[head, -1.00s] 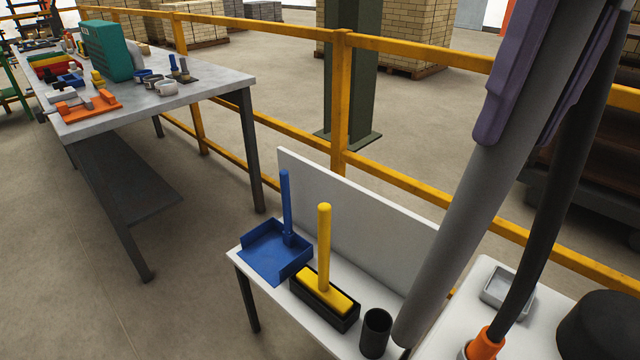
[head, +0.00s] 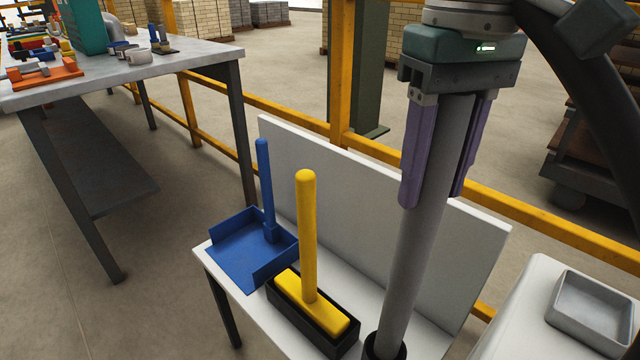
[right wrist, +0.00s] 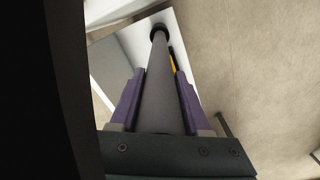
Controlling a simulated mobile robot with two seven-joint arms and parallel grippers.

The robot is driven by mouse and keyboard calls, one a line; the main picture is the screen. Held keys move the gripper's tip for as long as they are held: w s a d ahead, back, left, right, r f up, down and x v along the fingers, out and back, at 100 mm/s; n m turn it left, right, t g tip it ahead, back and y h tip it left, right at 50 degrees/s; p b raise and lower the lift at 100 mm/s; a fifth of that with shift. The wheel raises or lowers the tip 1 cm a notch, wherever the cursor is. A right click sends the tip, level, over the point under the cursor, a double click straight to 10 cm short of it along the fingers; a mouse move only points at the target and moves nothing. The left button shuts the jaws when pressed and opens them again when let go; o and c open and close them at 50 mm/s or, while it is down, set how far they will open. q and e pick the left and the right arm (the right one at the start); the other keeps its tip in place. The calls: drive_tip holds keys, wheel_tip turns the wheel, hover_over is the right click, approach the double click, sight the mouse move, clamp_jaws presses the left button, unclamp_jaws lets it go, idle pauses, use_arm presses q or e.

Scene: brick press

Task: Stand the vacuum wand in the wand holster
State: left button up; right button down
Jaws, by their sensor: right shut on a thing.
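The vacuum wand (head: 412,265) is a long grey tube, standing nearly upright in the head view. My right gripper (head: 432,200), with purple fingers, is shut on its upper part. The wand holster (head: 371,350) is a black cup at the bottom edge of the head view. The wand's lower end meets the cup, and the black rim shows on both sides of it, so the end appears to be inside. How deep it sits is hidden. In the right wrist view the wand (right wrist: 160,85) runs from between my fingers to the black ring of the holster (right wrist: 159,28). My left gripper is not in view.
A yellow-handled brush (head: 308,240) stands in a black tray left of the holster. A blue dustpan (head: 240,255) lies beyond it. A white back panel (head: 340,215) rises behind. A grey tray (head: 592,310) rests on a white surface at right.

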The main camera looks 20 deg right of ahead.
sight(411, 266)
wheel_tip(411, 266, down, 8)
drive_tip(key=shift+f+b, duration=0.15)
drive_tip(key=shift+b, duration=0.7)
wheel_tip(411, 266, down, 4)
drive_tip(key=shift+f+b, duration=0.1)
drive_tip(key=shift+b, duration=0.6)
drive_tip(key=shift+c, duration=1.8)
unclamp_jaws()
drive_tip(key=shift+f, duration=0.1)
wheel_tip(411, 266, up, 12)
drive_tip(key=p, duration=0.3)
drive_tip(key=shift+r+p, duration=0.2)
drive_tip(key=shift+p, duration=0.15)
